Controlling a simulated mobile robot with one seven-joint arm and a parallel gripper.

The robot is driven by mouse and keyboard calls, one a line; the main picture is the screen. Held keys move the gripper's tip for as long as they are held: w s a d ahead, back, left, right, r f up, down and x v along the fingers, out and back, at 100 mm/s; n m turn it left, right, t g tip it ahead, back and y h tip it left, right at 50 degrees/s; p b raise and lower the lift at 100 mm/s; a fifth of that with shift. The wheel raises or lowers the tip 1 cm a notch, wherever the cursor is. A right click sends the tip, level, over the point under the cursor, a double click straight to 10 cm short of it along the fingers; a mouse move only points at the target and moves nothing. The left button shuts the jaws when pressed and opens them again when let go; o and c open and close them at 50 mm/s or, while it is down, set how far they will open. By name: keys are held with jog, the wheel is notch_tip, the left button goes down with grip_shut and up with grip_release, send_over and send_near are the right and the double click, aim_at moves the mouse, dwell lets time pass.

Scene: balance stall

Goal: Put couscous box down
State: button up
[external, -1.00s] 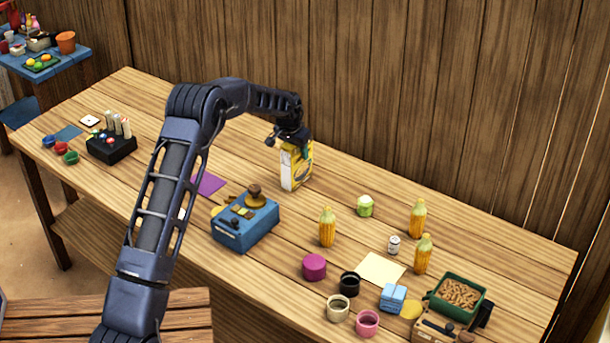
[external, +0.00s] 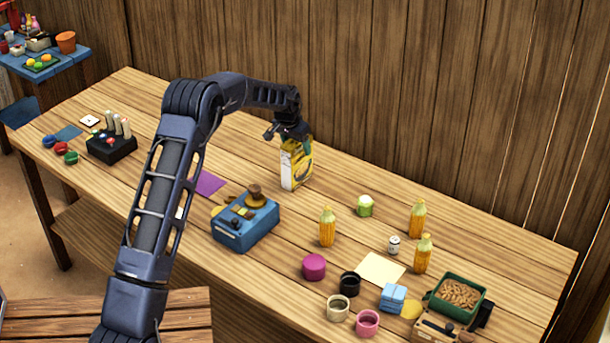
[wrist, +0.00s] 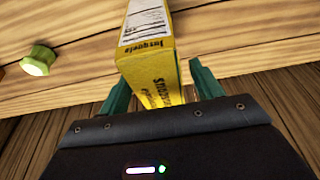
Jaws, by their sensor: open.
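The couscous box (external: 296,166) is yellow and white and stands upright on the wooden table, near the back edge. My gripper (external: 289,133) is just above and at the top of the box. In the wrist view the yellow box (wrist: 150,62) lies between the two green fingers of my gripper (wrist: 158,88). The fingers are open, with a visible gap on the right side of the box; the left finger is close to it, and I cannot tell if it touches.
A blue device (external: 245,226) with a brown knob stands in front of the box. A purple sheet (external: 209,184) lies left. The wooden wall (external: 370,90) rises behind.

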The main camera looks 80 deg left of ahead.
jog(key=v, duration=0.9)
jog(key=shift+s+r, duration=0.1)
jog(key=shift+r, duration=0.1)
jog(key=shift+d, duration=0.1)
